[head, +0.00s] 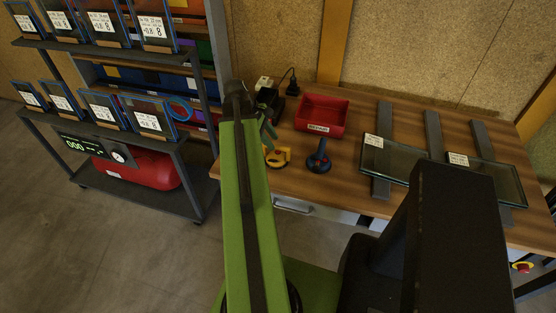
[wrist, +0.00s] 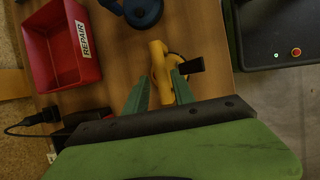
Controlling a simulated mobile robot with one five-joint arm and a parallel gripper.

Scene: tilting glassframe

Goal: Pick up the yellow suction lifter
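The yellow suction lifter (head: 277,157) lies near the front edge of the wooden table. In the wrist view the yellow lifter (wrist: 158,62) shows its handle, with a dark round part and a black tab beside it. My gripper (wrist: 160,80) is open, its two green fingers apart on either side of the near part of the handle. I cannot tell whether they touch it or how far above it they are. In the head view my gripper (head: 268,132) is just above and behind the yellow lifter, partly hidden by my arm.
A blue suction lifter (head: 319,158) stands to the right of the yellow one. A red bin labelled REPAIR (head: 321,115) stands behind. Glass panes (head: 395,160) rest on grey rails at the right. A shelf rack (head: 120,135) stands at the left. Plugs and dark items are at the back.

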